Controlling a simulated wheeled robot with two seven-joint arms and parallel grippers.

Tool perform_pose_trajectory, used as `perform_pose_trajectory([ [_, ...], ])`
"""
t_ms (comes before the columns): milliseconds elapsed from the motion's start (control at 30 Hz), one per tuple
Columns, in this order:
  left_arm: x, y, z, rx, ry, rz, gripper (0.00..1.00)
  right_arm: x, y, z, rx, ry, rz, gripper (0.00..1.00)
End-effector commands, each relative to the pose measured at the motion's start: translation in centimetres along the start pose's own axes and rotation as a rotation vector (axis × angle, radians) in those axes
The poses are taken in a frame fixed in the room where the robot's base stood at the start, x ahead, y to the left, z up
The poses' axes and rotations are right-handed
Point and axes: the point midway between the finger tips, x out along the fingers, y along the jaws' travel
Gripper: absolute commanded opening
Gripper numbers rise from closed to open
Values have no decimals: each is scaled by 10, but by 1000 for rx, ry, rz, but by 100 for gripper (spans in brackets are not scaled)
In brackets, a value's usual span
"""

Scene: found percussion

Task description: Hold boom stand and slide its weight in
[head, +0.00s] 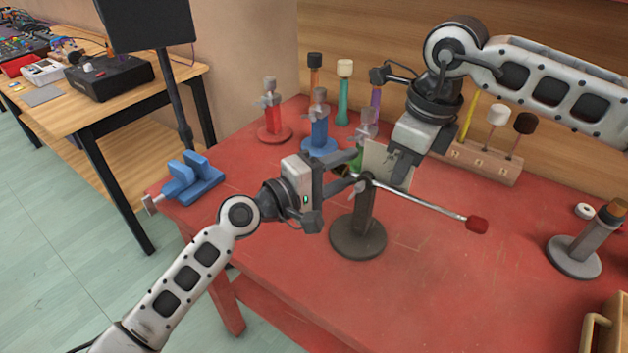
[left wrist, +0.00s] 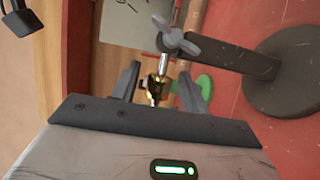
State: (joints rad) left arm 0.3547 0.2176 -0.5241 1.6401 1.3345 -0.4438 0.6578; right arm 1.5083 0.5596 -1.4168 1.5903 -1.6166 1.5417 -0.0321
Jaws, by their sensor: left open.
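The boom stand (head: 365,213) stands upright on the red table, with a round dark base, a grey post and a thin rod reaching right to a red tip (head: 477,224). A wing nut (left wrist: 172,38) sits at the top of the post. The brass weight (left wrist: 154,90) is on the rod's near end, between the fingers of my left gripper (head: 346,175). Those fingers are open, one on each side of the weight. My right gripper (head: 397,168) is at the stand's top, beside a pale plate (head: 376,158); its grip is hidden.
Red (head: 272,122) and blue (head: 319,134) stands are behind, near a wooden rack (head: 482,163) of mallets. A blue clamp (head: 190,178) is at the table's left corner. A grey stand (head: 575,256) is at right. The front middle table is clear.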

Motion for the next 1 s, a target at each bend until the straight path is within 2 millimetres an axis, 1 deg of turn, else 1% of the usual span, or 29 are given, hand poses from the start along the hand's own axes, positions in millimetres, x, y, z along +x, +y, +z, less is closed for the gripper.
perform_pose_trajectory([
  [33, -11, -1, 0, 1, 0, -3, 45, -1, 0, 0, 0, -2, -1, 0],
  [200, -49, -2, 0, 1, 0, -4, 45, -1, 0, 0, 0, -1, -1, 0],
  [300, -69, -2, 1, 0, -1, -5, 45, -1, 0, 0, 0, -1, -1, 0],
  [433, -87, -1, 1, -1, -1, -3, 45, -1, 0, 0, 0, -1, -1, 0],
  [600, -98, 0, 1, -1, -3, -2, 45, -1, 0, 0, 0, -2, -1, 0],
  [967, -99, 0, 1, -1, -2, -1, 45, -1, 0, 0, 0, -2, -1, 0],
  [1000, -99, 0, 1, -1, -2, -1, 45, -1, 0, 0, 0, -2, -1, 11],
])
